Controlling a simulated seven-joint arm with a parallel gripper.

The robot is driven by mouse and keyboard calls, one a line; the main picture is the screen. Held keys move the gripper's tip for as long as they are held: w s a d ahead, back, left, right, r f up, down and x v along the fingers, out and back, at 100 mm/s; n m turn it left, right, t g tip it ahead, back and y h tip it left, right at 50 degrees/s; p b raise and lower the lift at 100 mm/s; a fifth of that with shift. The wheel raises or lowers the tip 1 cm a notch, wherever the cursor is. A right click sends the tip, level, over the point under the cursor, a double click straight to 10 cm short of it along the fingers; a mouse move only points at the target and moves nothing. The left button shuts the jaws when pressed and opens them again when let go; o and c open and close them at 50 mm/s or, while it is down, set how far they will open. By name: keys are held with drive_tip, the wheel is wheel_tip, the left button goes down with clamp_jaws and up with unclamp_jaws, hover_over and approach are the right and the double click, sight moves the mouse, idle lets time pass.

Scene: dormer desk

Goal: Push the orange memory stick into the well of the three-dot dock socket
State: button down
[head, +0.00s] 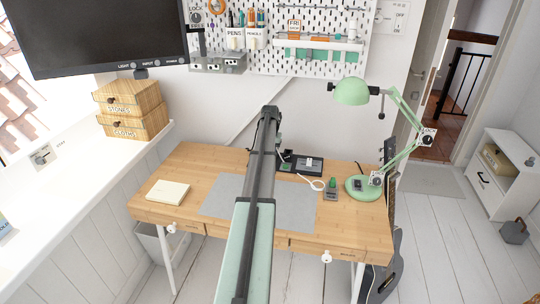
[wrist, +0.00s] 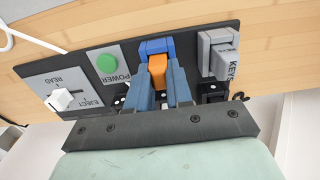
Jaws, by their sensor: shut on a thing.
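The orange memory stick (wrist: 157,70) is between the two blue-grey fingers of my gripper (wrist: 160,80) in the wrist view, and the gripper is shut on it. The dock (wrist: 133,66) is a black panel under and around the fingers. A blue block (wrist: 156,46) shows just beyond the stick; I cannot tell whether they touch. Dark sockets with white dots lie along the dock's near side, partly hidden by the fingers and gripper body. I cannot tell the three-dot socket or how deep the stick sits. In the head view the dock (head: 313,164) is partly behind my arm.
A grey KEYS block (wrist: 221,55) stands right of the fingers. A green POWER button (wrist: 107,63) and white READ/EJECT switch (wrist: 62,99) are left. The desk (head: 200,165) also holds a notepad (head: 168,191), grey mat (head: 224,195) and green lamp (head: 362,188).

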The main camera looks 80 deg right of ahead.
drive_tip(key=shift+r, duration=0.85)
idle(0.7)
drive_tip(key=shift+r, duration=2.25)
drive_tip(key=s+d+r, duration=0.3)
drive_tip(key=s+d, duration=0.4)
drive_tip(key=d, duration=0.1)
drive_tip(key=shift+r, duration=0.2)
drive_tip(key=shift+f, duration=0.15)
drive_tip(key=shift+f, duration=2.75)
drive_tip(key=shift+f, duration=1)
